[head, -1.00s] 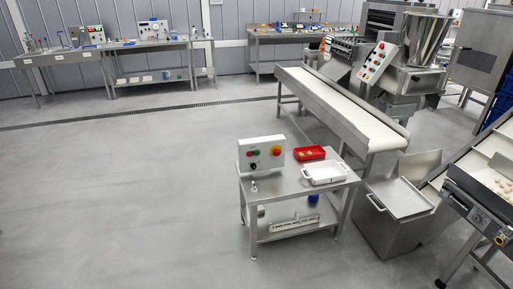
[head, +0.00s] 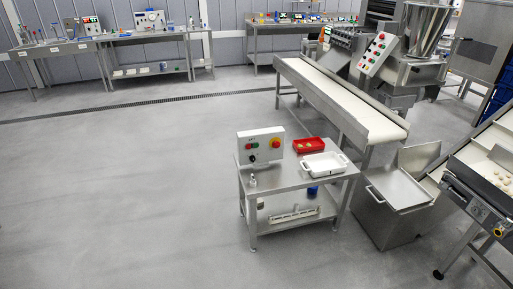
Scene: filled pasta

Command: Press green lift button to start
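A light control box (head: 261,147) stands upright on the left part of a small steel table (head: 276,179). The lettering on the box is too small to read surely. Neither of my grippers shows in the head view.
A red tray (head: 309,145) and a white tray (head: 323,163) sit on the table. A conveyor (head: 350,105) runs behind it, and a steel bin (head: 400,188) stands at its right. Another conveyor (head: 486,170) is at the far right. The floor (head: 110,200) at left is clear.

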